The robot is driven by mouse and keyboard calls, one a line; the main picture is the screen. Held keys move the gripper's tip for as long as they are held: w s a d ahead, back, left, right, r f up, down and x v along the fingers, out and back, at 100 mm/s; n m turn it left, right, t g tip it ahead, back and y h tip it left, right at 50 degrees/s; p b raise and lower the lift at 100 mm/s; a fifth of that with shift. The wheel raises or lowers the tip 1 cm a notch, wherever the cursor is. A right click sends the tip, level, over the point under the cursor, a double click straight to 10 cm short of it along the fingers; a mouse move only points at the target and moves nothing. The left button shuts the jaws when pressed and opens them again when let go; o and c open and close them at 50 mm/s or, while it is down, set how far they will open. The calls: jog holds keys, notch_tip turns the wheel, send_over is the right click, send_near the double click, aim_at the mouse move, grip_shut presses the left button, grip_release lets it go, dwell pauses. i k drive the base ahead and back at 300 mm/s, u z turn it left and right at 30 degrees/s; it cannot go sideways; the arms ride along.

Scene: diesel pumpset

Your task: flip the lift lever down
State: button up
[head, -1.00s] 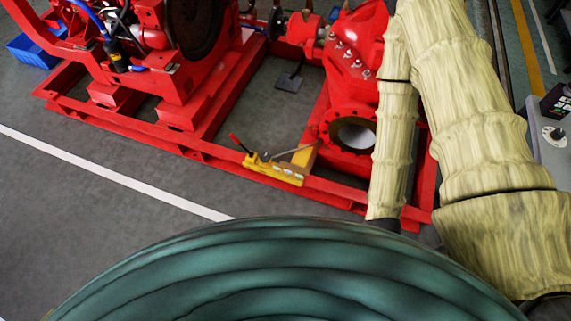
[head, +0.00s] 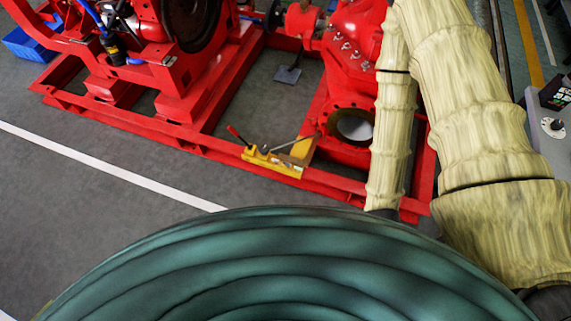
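A yellow fixture (head: 272,161) sits on the near rail of the red pumpset frame, at the middle of the head view. A short lever with a red grip (head: 237,134) rises from its left end and leans up and to the left. A thin grey rod (head: 287,145) slants up to the right from the fixture towards a yellow block. I cannot tell for sure which of these is the lift lever. My pale sleeved arm comes down the right side of the view. My gripper is out of sight, and nothing is seen touching the fixture.
The red frame (head: 170,131) carries the engine and the red pump (head: 352,55), with an open round flange (head: 354,126) right of the fixture. A grey console (head: 551,135) stands at the right edge. A blue bin (head: 28,45) is far left. Grey floor at left is clear.

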aim_at(232, 130)
jog(key=k, duration=0.65)
jog(key=u, duration=0.35)
jog(key=i, duration=1.1)
jog(key=u, duration=0.65)
